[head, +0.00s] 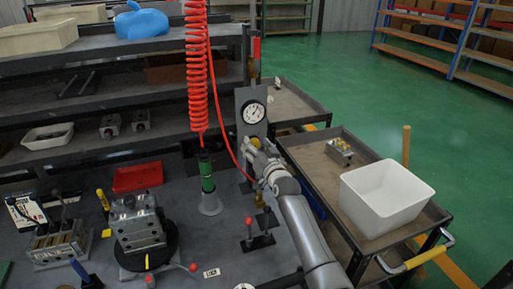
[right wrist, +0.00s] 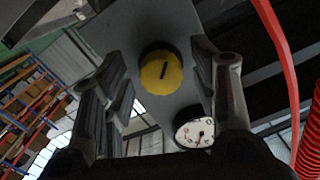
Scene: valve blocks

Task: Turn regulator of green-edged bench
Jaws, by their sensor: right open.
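The regulator knob is round and yellow with a dark line on its face; it shows in the right wrist view (right wrist: 162,72) on a grey panel (right wrist: 130,25). A round white gauge (right wrist: 194,132) sits on the same panel. In the head view the gauge (head: 254,112) is at the top of the upright panel at the bench's right end. My right gripper (head: 258,158) is in front of the panel, below the gauge. In the right wrist view its open fingers (right wrist: 160,85) stand on either side of the knob, without visible contact. No green edge shows on the bench (head: 190,255).
A red coiled hose (head: 197,75) hangs left of my right arm, with a green-handled tool (head: 207,175) below it. Red-knobbed levers (head: 258,240) stand close to the forearm. A cart with a white bin (head: 387,195) is on the right. Shelves (head: 120,115) stand behind the bench.

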